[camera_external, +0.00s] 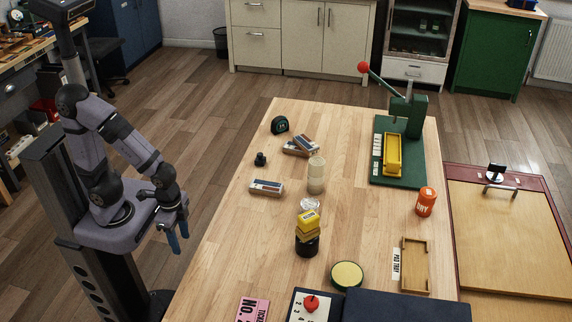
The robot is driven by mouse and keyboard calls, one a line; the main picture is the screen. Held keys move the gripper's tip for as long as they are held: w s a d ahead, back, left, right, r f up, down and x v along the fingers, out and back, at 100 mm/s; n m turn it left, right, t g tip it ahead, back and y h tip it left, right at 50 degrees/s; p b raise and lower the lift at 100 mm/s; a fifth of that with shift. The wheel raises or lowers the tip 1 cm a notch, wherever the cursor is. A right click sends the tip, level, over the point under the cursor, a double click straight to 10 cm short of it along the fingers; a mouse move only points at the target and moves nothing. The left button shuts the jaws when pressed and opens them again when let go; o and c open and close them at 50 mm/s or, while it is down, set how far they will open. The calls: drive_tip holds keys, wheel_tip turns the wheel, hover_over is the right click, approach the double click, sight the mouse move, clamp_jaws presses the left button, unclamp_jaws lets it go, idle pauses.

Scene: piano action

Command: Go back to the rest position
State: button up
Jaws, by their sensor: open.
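My gripper (178,237) hangs at the left of the picture, off the left edge of the wooden table (225,265). Its two blue fingers point down and are apart. It holds nothing and touches nothing on the table. My arm is folded close over its stand, with the elbow high and the wrist low.
On the table stand a green press with a red knob (403,115), a yellow tray (393,155), an orange canister (426,201), a pale cylinder (316,175) and a black cup (306,245) topped with yellow blocks. The table's left front area is clear. Floor lies between my stand and the table.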

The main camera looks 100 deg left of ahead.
wheel_tip(320, 180, up, 15)
drive_tip(key=p, duration=1.3)
drive_tip(key=shift+f, duration=0.15)
drive_tip(key=shift+w, duration=0.1)
